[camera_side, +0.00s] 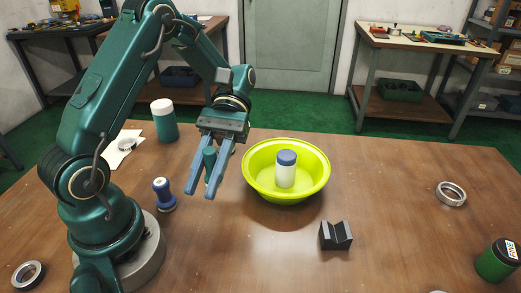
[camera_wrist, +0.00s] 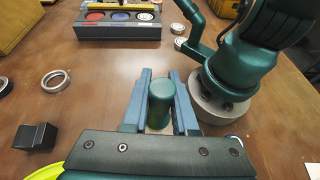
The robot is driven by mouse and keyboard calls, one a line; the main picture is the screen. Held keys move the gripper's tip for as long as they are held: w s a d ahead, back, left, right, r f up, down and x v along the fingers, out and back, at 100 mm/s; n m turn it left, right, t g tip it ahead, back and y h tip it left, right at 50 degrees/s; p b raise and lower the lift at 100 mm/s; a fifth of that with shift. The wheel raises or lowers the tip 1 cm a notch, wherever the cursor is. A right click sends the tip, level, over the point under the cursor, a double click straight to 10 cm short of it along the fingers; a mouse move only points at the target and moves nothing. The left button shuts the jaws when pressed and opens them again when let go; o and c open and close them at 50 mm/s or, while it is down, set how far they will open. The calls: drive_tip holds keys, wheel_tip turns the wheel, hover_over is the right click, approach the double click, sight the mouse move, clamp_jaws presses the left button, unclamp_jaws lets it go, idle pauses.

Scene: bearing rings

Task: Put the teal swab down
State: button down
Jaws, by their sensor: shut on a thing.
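The teal swab (camera_side: 209,158) is a rounded teal cylinder held upright between the blue fingers of my gripper (camera_side: 201,188). In the wrist view the swab (camera_wrist: 160,98) shows its domed top between the two fingers (camera_wrist: 160,78). My gripper is shut on it, above the brown table, just left of the lime bowl (camera_side: 258,187). The swab's lower end is partly hidden by the fingers in the side view. I cannot tell whether it touches the table.
A white bottle with a blue cap (camera_side: 286,170) stands in the bowl. A black V-block (camera_side: 335,236) sits in front; the table's right middle is mostly clear.

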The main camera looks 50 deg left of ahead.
drive_tip(key=s+a+f+m+g+y, duration=0.2)
drive_tip(key=s+a+m+g+y, duration=0.1)
drive_tip(key=a+m+y, duration=0.35)
wheel_tip(320, 180, up, 6)
drive_tip(key=m+t+y, duration=1.1)
drive_tip(key=m+y, duration=0.4)
drive_tip(key=m, duration=0.2)
hover_over(177, 157)
drive_tip(key=shift+s+f, duration=0.1)
drive_tip(key=shift+f, duration=7.4)
drive_tip(key=shift+f, duration=0.1)
drive_tip(key=c, duration=0.7)
unclamp_jaws()
